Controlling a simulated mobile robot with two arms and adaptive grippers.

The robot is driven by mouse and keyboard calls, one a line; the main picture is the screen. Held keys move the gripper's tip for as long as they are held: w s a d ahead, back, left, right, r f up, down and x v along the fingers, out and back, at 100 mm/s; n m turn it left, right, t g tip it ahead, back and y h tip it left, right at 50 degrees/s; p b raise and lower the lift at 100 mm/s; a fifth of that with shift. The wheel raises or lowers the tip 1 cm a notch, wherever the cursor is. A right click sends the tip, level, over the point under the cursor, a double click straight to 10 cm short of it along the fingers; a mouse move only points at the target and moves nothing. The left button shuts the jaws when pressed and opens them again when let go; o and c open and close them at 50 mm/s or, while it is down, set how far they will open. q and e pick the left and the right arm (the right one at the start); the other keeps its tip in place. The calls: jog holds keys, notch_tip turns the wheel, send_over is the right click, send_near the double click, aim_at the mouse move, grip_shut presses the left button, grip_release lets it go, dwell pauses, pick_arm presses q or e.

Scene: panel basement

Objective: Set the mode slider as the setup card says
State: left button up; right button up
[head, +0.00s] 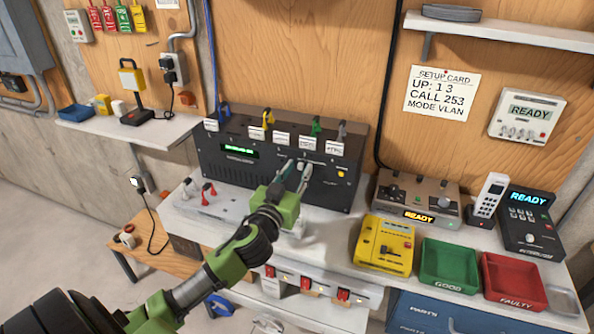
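The setup card (441,91) on the plywood wall reads "UP: 1 3, CALL 253, MODE VLAN". A black panel unit (237,170) with a green display stands at the back of the bench. A small slider area with tiny lettering sits on its front, partly hidden behind my fingertips; its setting is too small to read. My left gripper (298,171), green with grey fingers, reaches up to this front. Its fingers are apart, with the tips at or very near the slider. I cannot tell whether they touch it. My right gripper is not in view.
Coloured hooks or levers with white tags line the unit's top. To the right are a grey-brown box (418,200) reading READY, a yellow device (384,245), a green GOOD tray (449,288), a red FAULTY tray (514,300) and a handset (487,199). Red switches line the bench's front edge.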

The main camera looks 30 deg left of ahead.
pick_arm(q)
grip_shut()
jog(key=d, duration=0.2)
jog(key=shift+w+d, duration=0.3)
jog(key=shift+d, duration=0.05)
grip_release()
jog(key=shift+s, duration=0.1)
